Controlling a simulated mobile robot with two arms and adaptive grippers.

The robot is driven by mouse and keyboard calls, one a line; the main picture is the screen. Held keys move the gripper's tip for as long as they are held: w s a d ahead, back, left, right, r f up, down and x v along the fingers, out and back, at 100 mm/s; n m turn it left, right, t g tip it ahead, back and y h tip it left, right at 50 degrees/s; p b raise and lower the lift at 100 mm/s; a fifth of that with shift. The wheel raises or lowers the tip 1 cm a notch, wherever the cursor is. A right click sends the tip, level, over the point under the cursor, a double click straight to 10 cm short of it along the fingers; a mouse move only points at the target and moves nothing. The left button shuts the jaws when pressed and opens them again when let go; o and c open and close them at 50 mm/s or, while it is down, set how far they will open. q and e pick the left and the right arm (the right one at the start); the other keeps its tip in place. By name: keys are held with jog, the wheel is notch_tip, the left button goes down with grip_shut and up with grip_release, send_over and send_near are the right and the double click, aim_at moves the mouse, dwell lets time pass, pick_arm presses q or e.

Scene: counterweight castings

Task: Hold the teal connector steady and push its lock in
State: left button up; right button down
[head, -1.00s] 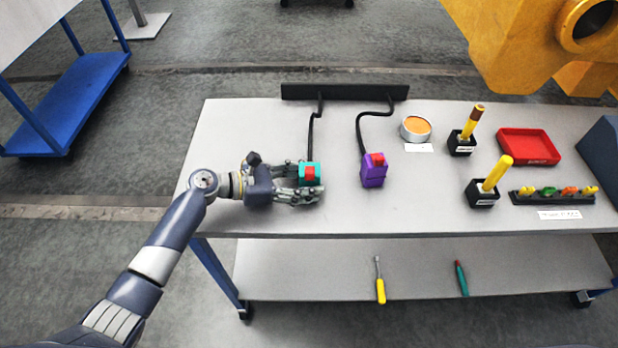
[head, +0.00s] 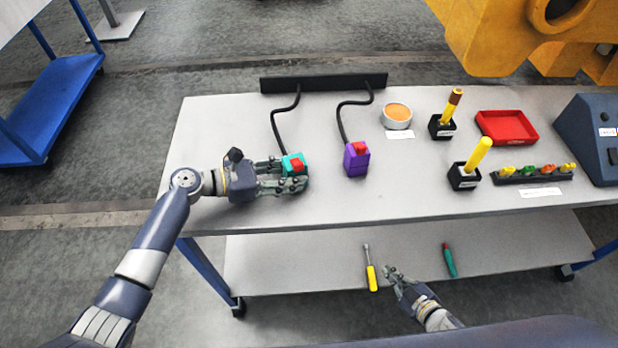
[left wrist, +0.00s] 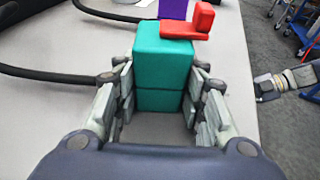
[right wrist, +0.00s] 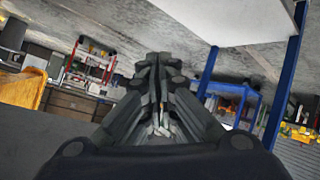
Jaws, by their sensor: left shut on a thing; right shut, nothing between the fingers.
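The teal connector (head: 287,170) with its red lock (head: 296,164) is on the left part of the bench top, with a black cable running from it to the back. My left gripper (head: 290,179) is shut on it. In the left wrist view the teal connector (left wrist: 160,75) sits between the two fingers, and the red lock (left wrist: 190,24) stands out from its far end. My right gripper (head: 388,270) is shut and empty, in front of the bench and apart from the connector. The right wrist view shows its fingers (right wrist: 160,95) closed together, pointing away from the bench parts.
A purple connector (head: 356,161) with a red lock stands to the right. A black cable bar (head: 322,83) lies behind. Further right are a round tin (head: 397,113), two black holders with yellow handles, a red tray (head: 507,127) and a rack (head: 533,176). Screwdrivers lie on the lower shelf.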

pick_arm(q)
jog(key=shift+f, duration=0.1)
pick_arm(e)
jog(key=a+r+n+g+y, duration=0.1)
jog(key=a+r+n+y, duration=0.3)
jog(key=r+n, duration=0.3)
jog(key=w+a+r+n+y, duration=0.1)
jog(key=a+r+n+y, duration=0.3)
jog(key=r, duration=1.1)
jog(key=w+a+r+n+g+y, duration=0.1)
jog(key=a+r+n+y, duration=0.3)
jog(key=r+n, duration=0.6)
jog(key=shift+w+a+r+g, duration=0.25)
jog(key=shift+a+r, duration=0.3)
jog(key=shift+r, duration=0.3)
send_near(297, 162)
jog(key=s+a, duration=0.2)
jog(key=a, duration=0.1)
jog(key=s+a, duration=0.1)
jog(key=s, duration=0.1)
jog(key=shift+a+f, duration=0.35)
jog(key=w, duration=0.1)
jog(key=w+a, duration=0.1)
jog(key=w, duration=0.1)
jog(key=shift+w+a, duration=0.1)
jog(key=shift+a, duration=0.15)
jog(key=shift+w+a, duration=0.15)
jog(key=shift+w, duration=0.35)
